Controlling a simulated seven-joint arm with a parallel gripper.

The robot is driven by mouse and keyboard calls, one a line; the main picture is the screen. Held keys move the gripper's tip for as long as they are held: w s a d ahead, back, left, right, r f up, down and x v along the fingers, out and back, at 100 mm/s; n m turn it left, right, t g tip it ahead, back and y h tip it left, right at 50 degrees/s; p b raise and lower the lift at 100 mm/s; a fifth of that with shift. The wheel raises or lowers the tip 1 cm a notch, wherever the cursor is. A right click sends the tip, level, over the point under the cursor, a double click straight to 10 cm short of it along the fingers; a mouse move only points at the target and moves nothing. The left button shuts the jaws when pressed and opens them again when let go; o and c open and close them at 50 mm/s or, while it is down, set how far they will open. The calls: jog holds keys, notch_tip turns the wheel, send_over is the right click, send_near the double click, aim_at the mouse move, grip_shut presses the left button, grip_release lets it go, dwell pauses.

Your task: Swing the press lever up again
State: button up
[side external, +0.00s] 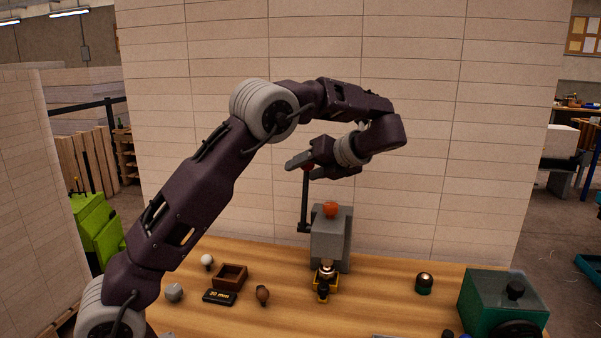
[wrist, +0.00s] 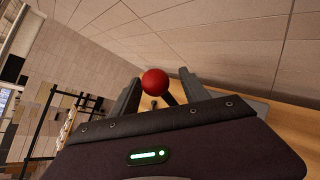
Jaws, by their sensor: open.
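The press (side external: 327,238) is a grey block standing toward the back of the wooden table in the side view, with an orange knob on top. Its dark lever (side external: 305,200) stands upright at the press's left side. I cannot tell whether a finger touches the ball.
A brass-topped piece (side external: 326,271) sits in a yellow holder before the press. A wooden box (side external: 230,276), a black label block (side external: 219,297) and small knobs stand left. A green-based dome (side external: 424,283) and a green machine (side external: 503,305) stand right. A tiled wall rises behind.

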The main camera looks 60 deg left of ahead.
jog(key=v, duration=0.4)
jog(key=shift+w+d+r, duration=0.1)
jog(key=shift+d+r, duration=0.05)
jog(key=shift+d, duration=0.2)
jog(key=s+d+f+n+t+h, duration=0.1)
jog(key=s+d+n+h, duration=0.3)
jog(key=s, duration=0.5)
jog(key=s+d+f+n+t+h, duration=0.2)
jog(key=s+d+n+t+h, duration=0.2)
jog(key=s+d+n, duration=0.4)
jog(key=s+d+f+n+t+h, duration=0.2)
jog(key=s+d+n+h, duration=0.2)
jog(key=s+n, duration=0.6)
jog(key=shift+s+d+f+n+t, duration=0.3)
jog(key=shift+s+d+t, duration=0.1)
jog(key=shift+s+d, duration=0.65)
jog(key=shift+w+r, duration=0.1)
